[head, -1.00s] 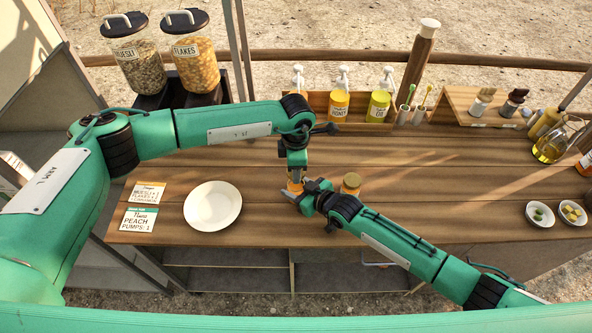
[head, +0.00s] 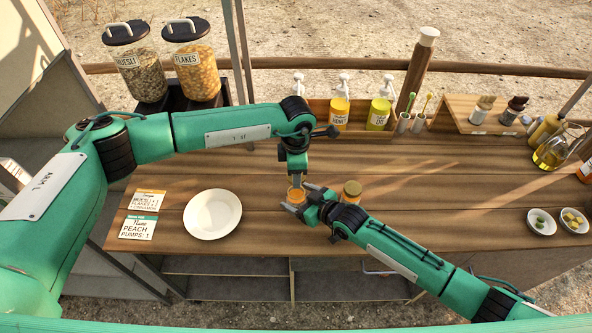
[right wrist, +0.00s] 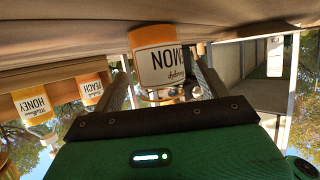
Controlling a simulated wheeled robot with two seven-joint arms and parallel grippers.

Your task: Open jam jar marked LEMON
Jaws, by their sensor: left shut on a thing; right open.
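A small jam jar (head: 296,196) with orange contents stands near the middle of the counter. In the right wrist view, which is upside down, its label (right wrist: 161,62) shows letters that read MON the right way up; the rest is turned out of sight. My left gripper (head: 297,182) reaches down from above and is shut at the jar's top; whether it grips only the lid is too small to tell. My right gripper (head: 294,197) is open, its fingers on both sides of the jar. A second jar (head: 351,190) with a golden lid stands to the right.
A white plate (head: 212,214) and cards (head: 138,227) lie to the left. Pump bottles (head: 340,112) stand behind, with cereal dispensers (head: 193,65) at back left. Small bowls (head: 541,222) and an oil jug (head: 553,150) are at right. The counter between is largely clear.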

